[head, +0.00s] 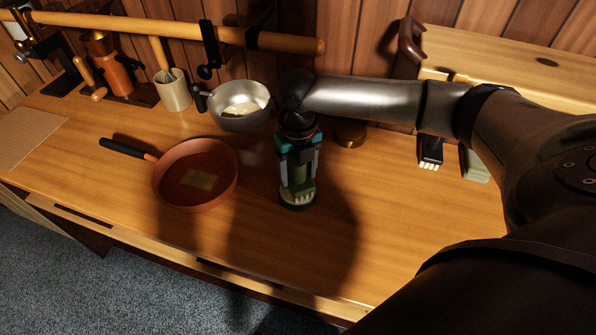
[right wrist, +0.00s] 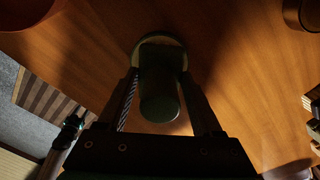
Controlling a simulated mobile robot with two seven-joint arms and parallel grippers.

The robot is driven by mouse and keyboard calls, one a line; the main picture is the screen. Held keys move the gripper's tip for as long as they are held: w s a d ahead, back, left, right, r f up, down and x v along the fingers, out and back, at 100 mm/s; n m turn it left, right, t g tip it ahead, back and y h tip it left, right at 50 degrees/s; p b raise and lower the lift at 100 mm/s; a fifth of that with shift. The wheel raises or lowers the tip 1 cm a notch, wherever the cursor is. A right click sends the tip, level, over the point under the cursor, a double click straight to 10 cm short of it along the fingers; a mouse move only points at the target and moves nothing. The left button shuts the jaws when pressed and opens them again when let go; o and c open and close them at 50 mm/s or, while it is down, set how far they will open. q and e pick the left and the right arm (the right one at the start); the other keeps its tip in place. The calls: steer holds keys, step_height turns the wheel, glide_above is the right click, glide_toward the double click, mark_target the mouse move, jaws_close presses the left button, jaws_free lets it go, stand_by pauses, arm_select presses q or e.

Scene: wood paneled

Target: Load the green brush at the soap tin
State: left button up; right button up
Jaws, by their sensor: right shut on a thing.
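My right gripper (head: 298,165) is shut on the green brush (head: 298,188), which is held upright with its round, pale-bristled head down. Whether the head touches the table is unclear. In the right wrist view the green brush (right wrist: 158,95) is between the fingers. The soap tin, a round brass-brown tin (head: 350,134), stands behind and to the right of the brush, partly hidden by my arm. Its edge shows at top right in the right wrist view (right wrist: 302,14). A dark and teal end, apparently my left gripper (right wrist: 76,124), shows small at lower left there; its fingers are unclear.
An orange pan (head: 195,180) lies left of the brush, with a steel bowl (head: 240,120) behind. A black brush (head: 430,152) and a grey-green block (head: 474,165) stand right, near a wooden box (head: 500,70). A rail (head: 180,32) runs above the back. The front middle is clear.

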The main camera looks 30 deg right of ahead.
steer(key=shift+s+f+p, duration=0.15)
steer(key=shift+p, duration=0.3)
stand_by(1.6)
step_height(320, 180, up, 7)
steer(key=p, duration=0.8)
stand_by(0.3)
steer(key=shift+w+a, duration=0.1)
steer(key=shift+w, duration=0.1)
stand_by(0.3)
